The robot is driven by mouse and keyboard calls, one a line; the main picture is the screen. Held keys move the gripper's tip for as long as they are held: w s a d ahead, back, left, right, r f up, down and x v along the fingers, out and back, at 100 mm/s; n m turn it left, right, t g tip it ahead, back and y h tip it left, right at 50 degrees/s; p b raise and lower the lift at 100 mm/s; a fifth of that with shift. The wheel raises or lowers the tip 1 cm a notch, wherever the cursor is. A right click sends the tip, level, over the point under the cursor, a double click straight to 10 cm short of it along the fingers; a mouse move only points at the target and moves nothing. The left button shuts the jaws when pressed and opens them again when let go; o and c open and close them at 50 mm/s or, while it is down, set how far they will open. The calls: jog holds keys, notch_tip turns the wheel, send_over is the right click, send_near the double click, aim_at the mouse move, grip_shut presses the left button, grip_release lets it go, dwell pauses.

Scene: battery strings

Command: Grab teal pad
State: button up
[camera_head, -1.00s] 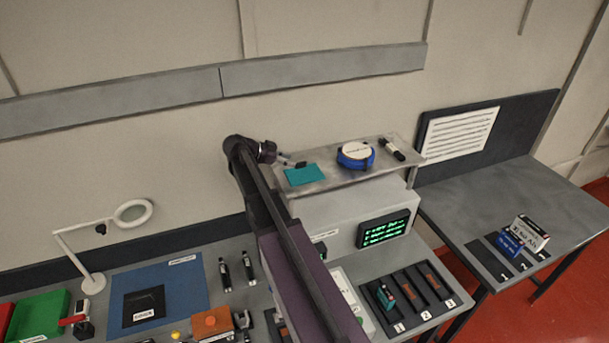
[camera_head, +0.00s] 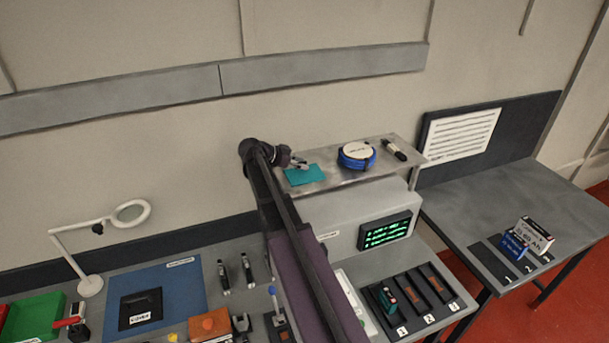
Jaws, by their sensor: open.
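The teal pad (camera_head: 305,175) lies flat on the left end of a metal shelf (camera_head: 337,176) above a grey instrument. My gripper (camera_head: 300,163) is at the pad's back left edge, low over the shelf. It is open and holds nothing that I can see. Its fingertips are small here, and I cannot tell whether they touch the pad. My arm comes up from the lower middle and hides part of the bench and the instrument's left side.
The instrument's green-lettered screen (camera_head: 387,232) is below. A magnifier lamp (camera_head: 131,213) stands left. The right table (camera_head: 490,212) is mostly clear.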

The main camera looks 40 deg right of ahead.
aim_at(301, 162)
grip_shut()
jog(key=shift+r, duration=0.2)
dwell(0.5)
notch_tip(301, 162, up, 4)
jog(key=p, duration=0.4)
jog(key=shift+f, duration=0.15)
jog(key=s+p, duration=0.1)
jog(key=s, duration=1.5)
jog(key=shift+a+r, duration=0.2)
jog(key=shift+r, duration=0.25)
